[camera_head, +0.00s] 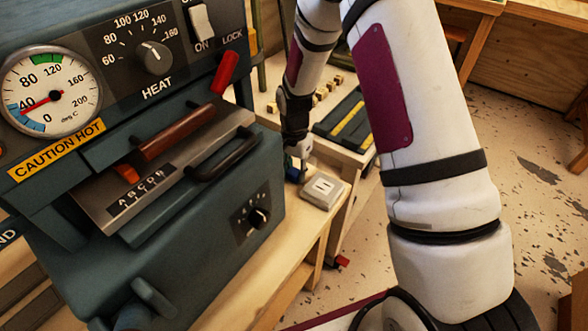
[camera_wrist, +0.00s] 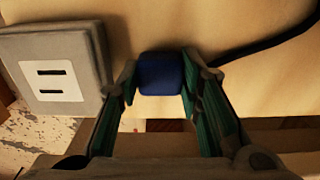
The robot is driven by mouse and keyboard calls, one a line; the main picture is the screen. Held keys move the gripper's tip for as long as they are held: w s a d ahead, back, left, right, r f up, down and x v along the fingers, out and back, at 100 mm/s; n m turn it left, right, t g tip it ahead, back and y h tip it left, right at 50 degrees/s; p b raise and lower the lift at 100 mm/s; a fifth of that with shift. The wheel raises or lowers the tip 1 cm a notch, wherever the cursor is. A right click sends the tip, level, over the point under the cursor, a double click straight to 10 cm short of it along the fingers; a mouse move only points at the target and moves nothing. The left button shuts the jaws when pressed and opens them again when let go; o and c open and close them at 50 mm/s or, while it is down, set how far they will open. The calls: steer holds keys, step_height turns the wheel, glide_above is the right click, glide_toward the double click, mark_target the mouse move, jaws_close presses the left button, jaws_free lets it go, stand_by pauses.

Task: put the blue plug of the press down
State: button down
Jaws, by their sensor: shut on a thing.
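The blue plug (camera_wrist: 160,74) sits between the two fingers of my gripper (camera_wrist: 160,82) in the wrist view. The fingers are shut on its sides. In the head view my gripper (camera_head: 298,160) points down at the bench beside the press, and a small bit of blue shows beneath it. A dark cable (camera_wrist: 262,42) runs to the right near the plug. The plug is close over the wooden bench top; I cannot tell whether it touches. A pale socket box (camera_wrist: 58,75) with two slots lies left of the plug, apart from it; it also shows in the head view (camera_head: 322,191).
The teal press (camera_head: 190,215) with its heat dial and red-tipped lever fills the left. The bench edge (camera_wrist: 220,125) is close to my gripper. A black tray with yellow strips (camera_head: 345,120) and small wooden blocks (camera_head: 325,92) stand behind.

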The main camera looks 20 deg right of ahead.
mark_target(294, 171)
steer(key=c, duration=1.1)
jaws_free()
steer(key=shift+r, duration=0.1)
steer(key=s+r+n, duration=0.1)
steer(key=s+r, duration=0.2)
steer(key=r, duration=0.8)
steer(key=s+r+n, duration=0.1)
steer(key=s+r, duration=0.1)
steer(key=r, duration=0.9)
steer(key=s+r+n+t, duration=0.1)
steer(key=s+r+n, duration=0.2)
steer(key=s, duration=0.6)
steer(key=s+r+n+t, duration=0.1)
steer(key=s+r+n, duration=0.2)
steer(key=s, duration=0.6)
steer(key=s+r+n+t+p, duration=0.1)
steer(key=s+r, duration=0.3)
steer(key=s, duration=0.5)
steer(key=shift+s+d+r+n, duration=0.1)
steer(key=shift+s+d+n, duration=0.05)
steer(key=shift+n, duration=0.75)
